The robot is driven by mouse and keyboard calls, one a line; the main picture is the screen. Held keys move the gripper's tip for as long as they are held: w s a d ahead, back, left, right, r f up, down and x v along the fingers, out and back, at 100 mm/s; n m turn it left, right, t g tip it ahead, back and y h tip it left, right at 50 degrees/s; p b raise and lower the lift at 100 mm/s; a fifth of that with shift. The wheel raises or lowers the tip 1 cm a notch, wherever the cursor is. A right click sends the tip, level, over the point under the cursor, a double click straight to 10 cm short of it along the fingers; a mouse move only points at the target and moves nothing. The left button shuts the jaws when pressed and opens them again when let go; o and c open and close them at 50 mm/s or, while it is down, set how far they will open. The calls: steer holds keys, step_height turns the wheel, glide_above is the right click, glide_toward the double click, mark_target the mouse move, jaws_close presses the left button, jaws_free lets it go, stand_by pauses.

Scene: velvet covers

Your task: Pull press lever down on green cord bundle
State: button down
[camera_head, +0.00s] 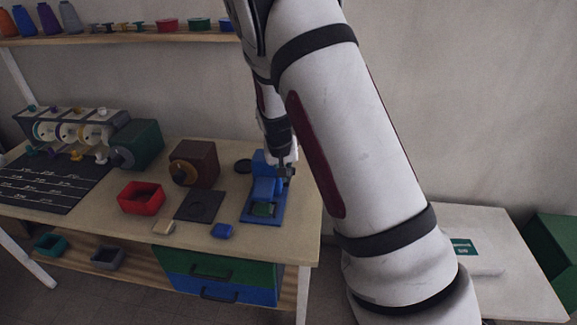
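The blue press (268,186) stands near the right end of the workbench, on a blue base plate (249,219). A small green piece (264,209), which looks like the cord bundle, lies low at the front of the press. My gripper (286,172) is at the upper right of the press, pointing down, close to its top. My arm comes down from above, and its forearm covers the area right of the press. The lever cannot be made out clearly; it is small and partly hidden by the gripper. Whether the fingers are open or shut is too small to tell.
A green box (137,143) stands farther left. A white side table (510,285) is at right.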

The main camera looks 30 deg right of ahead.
mark_target(285, 185)
steer(key=shift+s+a+f, duration=0.2)
steer(key=shift+s+f, duration=0.05)
steer(key=shift+f, duration=0.3)
steer(key=shift+s+a+f, duration=0.15)
steer(key=shift+s+f, duration=0.15)
steer(key=shift+f, duration=0.25)
steer(key=shift+s+a+f, duration=0.2)
steer(key=shift+s+f, duration=0.05)
steer(key=shift+f, duration=0.3)
steer(key=shift+r, duration=0.4)
steer(key=r, duration=0.1)
steer(key=r+p, duration=0.1)
steer(key=shift+w+a+r, duration=0.1)
steer(key=shift+w+r, duration=0.2)
steer(key=shift+r, duration=0.1)
steer(key=s+a+r, duration=0.4)
steer(key=s+a, duration=0.1)
steer(key=s, duration=0.2)
steer(key=shift+a+p, duration=0.35)
steer(key=shift+r, duration=0.15)
